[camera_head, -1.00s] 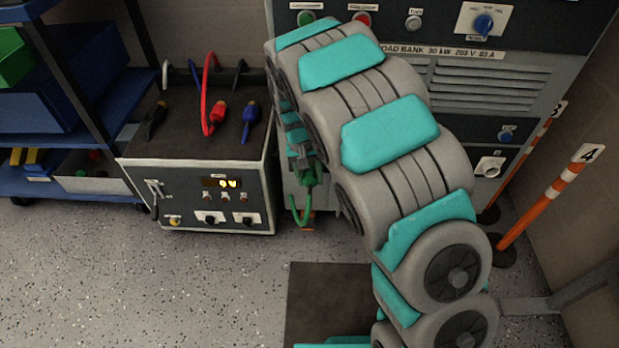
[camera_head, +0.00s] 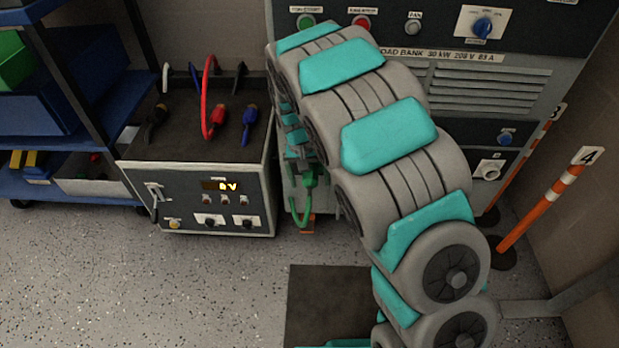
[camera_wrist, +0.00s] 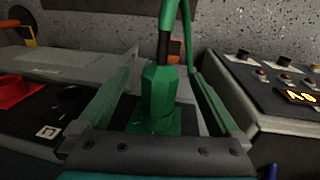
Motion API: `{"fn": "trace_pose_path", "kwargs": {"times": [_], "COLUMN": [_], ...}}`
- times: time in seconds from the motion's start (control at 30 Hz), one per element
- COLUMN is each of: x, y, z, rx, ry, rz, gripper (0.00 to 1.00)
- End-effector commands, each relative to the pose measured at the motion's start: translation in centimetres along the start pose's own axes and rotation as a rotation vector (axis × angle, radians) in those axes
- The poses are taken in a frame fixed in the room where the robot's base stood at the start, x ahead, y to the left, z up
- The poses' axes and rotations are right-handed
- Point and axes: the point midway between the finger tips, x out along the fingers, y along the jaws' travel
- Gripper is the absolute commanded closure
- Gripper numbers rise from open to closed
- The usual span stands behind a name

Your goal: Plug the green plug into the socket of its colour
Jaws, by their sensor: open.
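The green plug (camera_wrist: 158,95) stands in the middle of the wrist view, its lower end at a square green base (camera_wrist: 150,128), which looks like the green socket. The exact depth of the fit is hidden. My gripper (camera_wrist: 160,98) is open, with one finger on each side of the plug and visible gaps between. A green cable (camera_wrist: 186,30) runs up from the plug's dark neck. In the head view the green cable (camera_head: 305,205) hangs below my gripper; my arm hides most of the plug and socket there.
A red socket (camera_wrist: 18,90) and a black one (camera_wrist: 70,96) lie left of the plug in the wrist view. A supply box (camera_head: 200,190) with red (camera_head: 214,118) and blue plugs (camera_head: 249,122) stands left of my arm. Striped posts (camera_head: 540,208) stand at the right.

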Motion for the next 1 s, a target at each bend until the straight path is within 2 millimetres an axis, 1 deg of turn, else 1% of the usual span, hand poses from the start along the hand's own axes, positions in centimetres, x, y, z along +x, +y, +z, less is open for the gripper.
{"fn": "trace_pose_path", "kwargs": {"times": [0.23,0.37,1.0], "x": [0.0,-0.4,-3.8], "y": [0.0,0.0,0.0], "z": [0.0,0.0,-0.1], "rx": [0.0,0.0,0.0], "ry": [0.0,0.001,0.001], "rz": [0.0,0.0,-0.001], "gripper": [0.0,0.0,0.0]}}
